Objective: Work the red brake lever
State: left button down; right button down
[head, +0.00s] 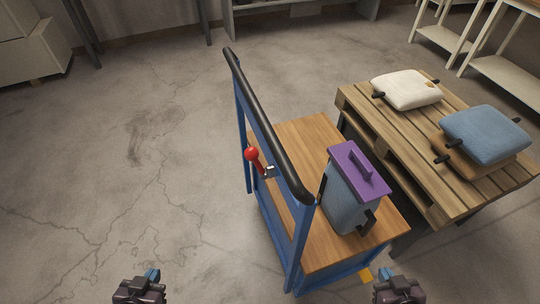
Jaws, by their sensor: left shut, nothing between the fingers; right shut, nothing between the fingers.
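The red brake lever (259,161) has a round red knob and is mounted on the inner side of the blue cart's upright frame, below the black push handle (268,125). The blue cart (306,187) has a wooden deck. My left gripper (152,274) is at the bottom left of the head view, shut and empty, well apart from the lever and over bare floor. My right gripper (390,273) is at the bottom right, shut and empty, near the cart's front corner. Nothing touches the lever.
A grey-blue bin with a purple lid (353,172) stands on the cart deck. A wooden pallet table (421,150) to the right bears a white sack (406,90) and a blue sack (484,135). Cracked concrete floor left of the cart is clear. Shelves stand at the back.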

aim_at(251, 154)
jog(key=l+u, duration=0.2)
jog(key=l, duration=0.65)
jog(key=l+u, duration=0.15)
jog(key=l, duration=0.65)
jog(key=k+l+u, duration=0.2)
jog(key=l, duration=0.6)
jog(key=i+l, duration=0.05)
